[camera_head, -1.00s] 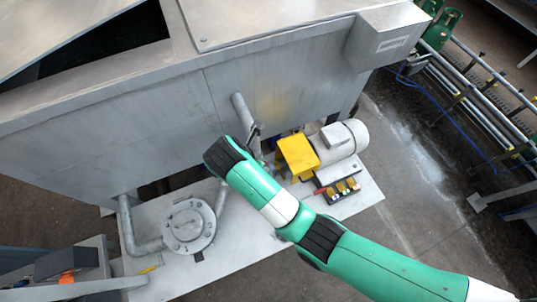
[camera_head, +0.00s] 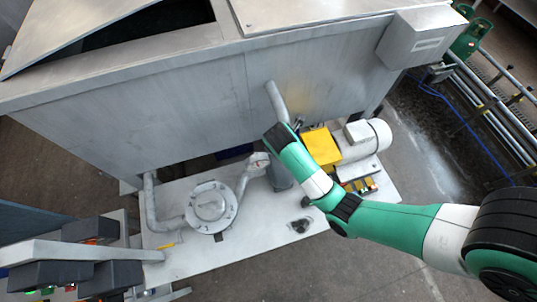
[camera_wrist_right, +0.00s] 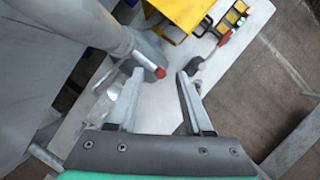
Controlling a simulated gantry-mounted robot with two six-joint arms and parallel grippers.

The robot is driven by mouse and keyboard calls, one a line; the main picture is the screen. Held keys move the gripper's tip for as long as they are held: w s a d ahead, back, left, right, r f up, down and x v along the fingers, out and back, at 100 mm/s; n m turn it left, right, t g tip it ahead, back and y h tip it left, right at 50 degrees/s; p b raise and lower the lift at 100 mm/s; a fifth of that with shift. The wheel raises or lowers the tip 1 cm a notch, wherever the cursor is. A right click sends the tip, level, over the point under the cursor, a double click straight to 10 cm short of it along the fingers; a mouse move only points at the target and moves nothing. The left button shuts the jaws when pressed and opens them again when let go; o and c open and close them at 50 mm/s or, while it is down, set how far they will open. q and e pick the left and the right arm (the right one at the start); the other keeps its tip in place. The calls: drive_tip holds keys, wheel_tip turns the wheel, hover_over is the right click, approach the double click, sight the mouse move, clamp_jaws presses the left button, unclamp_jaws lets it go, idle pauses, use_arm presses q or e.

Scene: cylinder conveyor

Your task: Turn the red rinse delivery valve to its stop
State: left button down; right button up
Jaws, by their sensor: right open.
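In the right wrist view a short lever with a round red tip (camera_wrist_right: 160,73) sticks out from beside a grey pipe. A second lever with a red grip (camera_wrist_right: 224,39) stands further up and to the right, on a dark round fitting. My right gripper (camera_wrist_right: 160,74) is open, and its two fingers appear on either side of the round red tip; contact cannot be told. In the head view my green and white right arm reaches in from the right and hides its gripper. A small red mark (camera_head: 262,162) shows by the pipework left of the arm. My left gripper is not in view.
A large grey tank (camera_head: 150,130) stands behind the pale base plate (camera_head: 185,262). A round flanged housing (camera_head: 211,205) sits left on the plate. A yellow guard (camera_head: 321,147), a white motor (camera_head: 368,135) and several small lights (camera_head: 361,185) are at the right.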

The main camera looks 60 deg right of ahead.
drive_tip(key=shift+x, duration=1.2)
drive_tip(key=shift+d+f, duration=0.2)
drive_tip(key=shift+f, duration=0.05)
drive_tip(key=shift+c, duration=0.2)
clamp_jaws()
